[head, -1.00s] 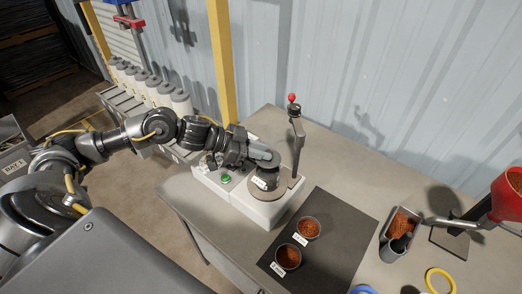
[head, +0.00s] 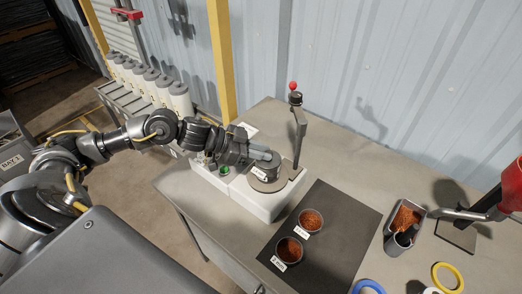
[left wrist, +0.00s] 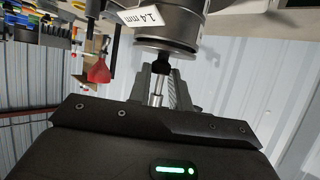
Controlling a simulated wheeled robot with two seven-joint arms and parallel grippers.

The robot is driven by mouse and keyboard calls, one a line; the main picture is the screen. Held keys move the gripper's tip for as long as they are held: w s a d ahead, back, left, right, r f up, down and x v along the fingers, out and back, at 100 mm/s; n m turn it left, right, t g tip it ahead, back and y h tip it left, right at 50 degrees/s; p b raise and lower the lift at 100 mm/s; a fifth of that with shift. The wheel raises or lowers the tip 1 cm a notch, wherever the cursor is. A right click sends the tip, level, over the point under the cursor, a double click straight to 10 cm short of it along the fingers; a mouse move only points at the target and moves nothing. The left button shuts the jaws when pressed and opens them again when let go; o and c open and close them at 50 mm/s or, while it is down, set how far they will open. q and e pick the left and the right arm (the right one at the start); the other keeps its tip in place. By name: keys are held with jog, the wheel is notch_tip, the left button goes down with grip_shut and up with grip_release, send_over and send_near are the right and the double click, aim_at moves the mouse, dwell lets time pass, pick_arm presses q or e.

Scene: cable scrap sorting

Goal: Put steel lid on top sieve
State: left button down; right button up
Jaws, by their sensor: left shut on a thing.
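My left gripper (head: 266,156) is over the sieve stack (head: 267,183) on the white shaker base (head: 266,206). It is shut on the dark knob of the steel lid, seen in the left wrist view, where the fingertips (left wrist: 161,84) grip the knob. The lid's round plate (left wrist: 166,47) lies close against the top sieve (left wrist: 178,22), labelled 1.4 mm. I cannot tell whether a thin gap remains between them. In the head view the gripper hides most of the lid. My right gripper is out of view.
The shaker's upright post (head: 300,135) with a red knob stands just right of the stack. Two cups of copper granules (head: 311,220) (head: 289,250) stand on a dark mat (head: 340,225). A metal scrap container (head: 404,222) and a red funnel (head: 507,188) are further right.

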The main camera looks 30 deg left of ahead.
pick_arm(q)
jog(key=shift+p, duration=0.35)
dwell(0.3)
jog(key=c, duration=1.2)
grip_release()
jog(key=shift+s+a, duration=0.1)
jog(key=shift+s+a+r, duration=0.1)
jog(key=shift+s+a, duration=0.05)
jog(key=shift+a, duration=0.1)
jog(key=b+v, duration=0.3)
jog(key=v, duration=0.7)
jog(key=shift+b, duration=0.4)
jog(key=shift+r, duration=0.1)
